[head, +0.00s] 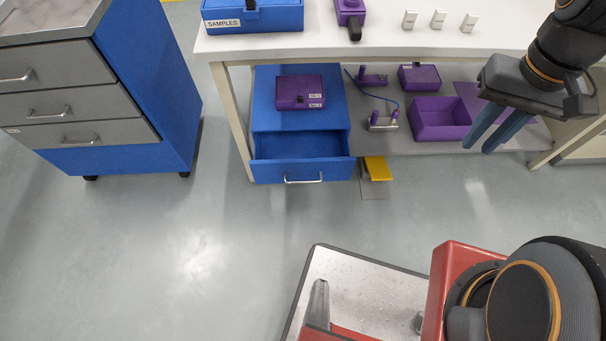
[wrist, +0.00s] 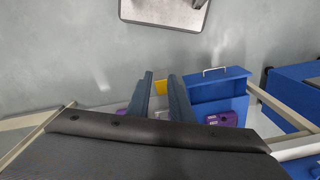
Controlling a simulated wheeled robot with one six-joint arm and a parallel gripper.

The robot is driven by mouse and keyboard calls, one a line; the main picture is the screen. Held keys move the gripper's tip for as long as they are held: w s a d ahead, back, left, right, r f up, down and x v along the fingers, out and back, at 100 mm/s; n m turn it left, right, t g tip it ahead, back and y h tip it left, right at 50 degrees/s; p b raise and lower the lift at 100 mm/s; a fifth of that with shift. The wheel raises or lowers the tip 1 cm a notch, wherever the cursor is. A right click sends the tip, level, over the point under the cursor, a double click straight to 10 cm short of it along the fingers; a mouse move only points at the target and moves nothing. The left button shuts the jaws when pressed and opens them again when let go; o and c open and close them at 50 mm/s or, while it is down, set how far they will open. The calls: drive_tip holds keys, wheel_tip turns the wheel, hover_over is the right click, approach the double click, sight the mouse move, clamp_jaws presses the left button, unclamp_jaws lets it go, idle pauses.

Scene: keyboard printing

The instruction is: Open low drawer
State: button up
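The low drawer (head: 300,171) is blue with a silver bar handle (head: 304,180), in a blue unit (head: 270,84) under the white table. It stands pulled out, with its empty inside showing. In the wrist view the drawer (wrist: 205,96) and its handle (wrist: 214,70) lie right of the fingers. My gripper (head: 481,144) is up at the right, apart from the drawer and well away from its handle. Its two blue fingers are spaced apart with nothing between them, as the wrist view also shows (wrist: 160,84).
A purple case (head: 301,92) lies on the blue unit. A purple open box (head: 438,119) and small purple parts stand on the low shelf. A yellow pedal (head: 377,168) is right of the drawer. A grey-blue cabinet (head: 60,95) stands left. The floor in front is clear.

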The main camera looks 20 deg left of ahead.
drive_tip(key=shift+o, duration=0.6)
drive_tip(key=w+a+f+n+h+b, duration=0.1)
drive_tip(key=w+a+f+n+b, duration=0.4)
drive_tip(key=a+f+b, duration=0.2)
wheel_tip(320, 180, down, 4)
drive_tip(key=shift+w+f+b, duration=0.15)
drive_tip(key=shift+w+b, duration=0.25)
drive_tip(key=shift+b, duration=0.65)
drive_tip(key=n+t+h+b, duration=0.35)
drive_tip(key=n+b, duration=1.35)
drive_tip(key=b, duration=1.1)
approach(303, 181)
drive_tip(key=shift+y, duration=0.45)
drive_tip(key=b+x, duration=0.1)
drive_tip(key=x, duration=0.1)
drive_tip(key=b+x, duration=0.1)
drive_tip(key=x, duration=0.2)
drive_tip(key=d+b+x, duration=0.1)
drive_tip(key=x, duration=0.1)
drive_tip(key=shift+w+f, duration=0.1)
clamp_jaws()
